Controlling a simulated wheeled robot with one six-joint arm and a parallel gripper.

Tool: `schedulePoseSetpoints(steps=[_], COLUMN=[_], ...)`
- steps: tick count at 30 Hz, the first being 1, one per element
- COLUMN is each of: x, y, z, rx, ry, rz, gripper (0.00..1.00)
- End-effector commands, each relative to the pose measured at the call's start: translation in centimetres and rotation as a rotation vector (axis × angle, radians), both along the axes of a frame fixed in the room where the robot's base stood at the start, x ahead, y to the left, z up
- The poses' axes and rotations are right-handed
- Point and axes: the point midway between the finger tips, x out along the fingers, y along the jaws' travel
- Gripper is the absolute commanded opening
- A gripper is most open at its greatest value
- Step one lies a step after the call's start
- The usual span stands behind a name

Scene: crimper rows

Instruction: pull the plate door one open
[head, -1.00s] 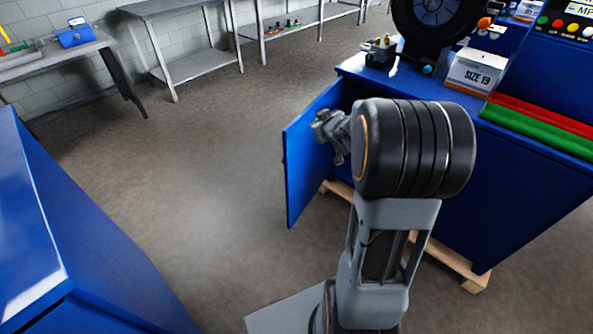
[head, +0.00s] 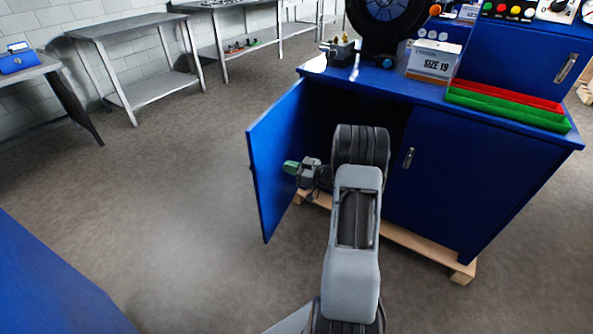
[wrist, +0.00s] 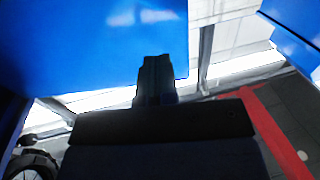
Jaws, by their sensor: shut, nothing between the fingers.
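The blue plate door (head: 263,165) on the cabinet (head: 450,180) stands swung wide open to the left in the head view, with the dark cabinet interior showing beside it. My gripper (head: 292,167) is on the inner side of the door, close to its inner face; whether it touches cannot be told. In the wrist view my gripper (wrist: 157,72) shows as closed dark fingers in front of a blue panel, likely the door (wrist: 90,45). Nothing is held. The door's handle is hidden.
A wooden pallet (head: 400,240) sticks out under the cabinet. Another blue cabinet (head: 50,285) stands at lower left. Open floor (head: 180,190) lies between them.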

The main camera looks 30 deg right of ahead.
Motion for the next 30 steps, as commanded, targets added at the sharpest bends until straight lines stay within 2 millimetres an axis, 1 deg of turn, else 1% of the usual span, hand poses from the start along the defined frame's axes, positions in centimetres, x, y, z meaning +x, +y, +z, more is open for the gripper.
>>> schedulePoseSetpoints(steps=[1,6,10,15,21,30], x=[0.9,3.4,5.0,6.4,7.1,7.2], y=[0.7,2.4,3.5,4.5,5.0,5.0], z=[-0.2,-0.2,-0.2,-0.1,0.0,0.0], rx=[-0.002,-0.001,-0.003,-0.002,-0.001,-0.001], ry=[0.0,0.0,0.0,0.001,0.0,0.0], rz=[0.004,0.002,0.001,0.0,-0.002,-0.002], gripper=[0.0,0.0,0.0,0.0,0.0,0.0])
